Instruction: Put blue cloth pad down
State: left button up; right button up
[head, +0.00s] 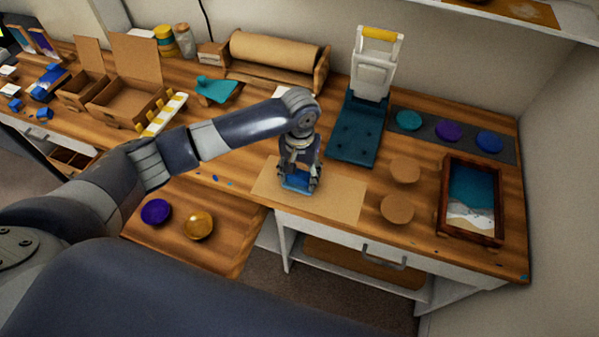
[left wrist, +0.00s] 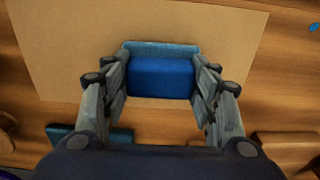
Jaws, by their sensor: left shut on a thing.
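The blue cloth pad (head: 296,181) is low over the tan paper sheet (head: 342,199) near the front edge of the bench. My left gripper (head: 299,178) points down and is shut on the pad. In the left wrist view the pad (left wrist: 160,77) sits between the two fingers (left wrist: 160,85), with the sheet (left wrist: 75,45) behind it. I cannot tell whether the pad touches the sheet. My right gripper is in neither view.
A framed blue resin piece (head: 471,197) lies at the right. Two round wooden coasters (head: 397,209) lie right of the sheet. A teal press-like stand (head: 358,128) is behind. A purple bowl (head: 156,212) and an amber bowl (head: 198,226) are front left.

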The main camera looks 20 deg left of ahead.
aim_at(300, 174)
pick_arm(q)
jog(key=o, duration=1.2)
jog(key=shift+f, duration=0.15)
jog(key=shift+c, duration=0.2)
notch_tip(300, 174, up, 12)
jog(key=shift+r+b, duration=0.2)
jog(key=shift+b, duration=0.25)
